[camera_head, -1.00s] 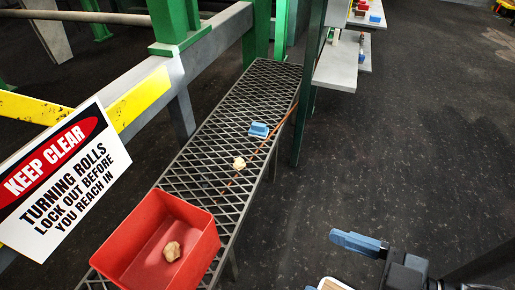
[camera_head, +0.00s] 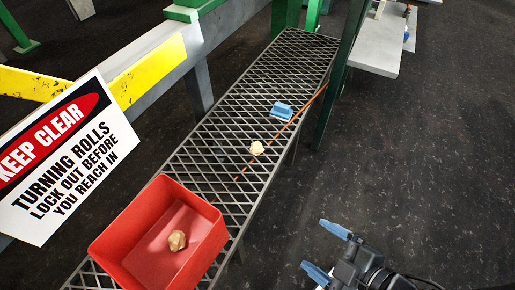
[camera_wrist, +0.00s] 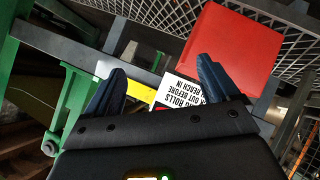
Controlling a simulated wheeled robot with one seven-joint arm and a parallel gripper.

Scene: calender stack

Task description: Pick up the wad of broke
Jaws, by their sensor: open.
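A pale, crumpled wad (camera_head: 257,148) lies on the metal grating, right of and beyond the red bin. A second, tan wad (camera_head: 177,240) lies inside the red bin (camera_head: 121,231). I cannot tell from looks alone which of them is the wad of broke. My gripper (camera_head: 326,252) is open and empty, with blue fingers, to the right of the grating and apart from both wads. In the wrist view my gripper (camera_wrist: 160,88) points toward the outside of the red bin (camera_wrist: 230,45) and the sign; no wad shows there.
The grating walkway (camera_head: 215,130) also bears a blue block-like tool (camera_head: 282,111) and a thin brown rod (camera_head: 305,108). A "keep clear" sign (camera_head: 60,160) and a yellow-marked grey beam (camera_head: 150,75) stand at left. A green post (camera_head: 341,75) and grey shelf (camera_head: 375,55) stand beyond. Floor at right is clear.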

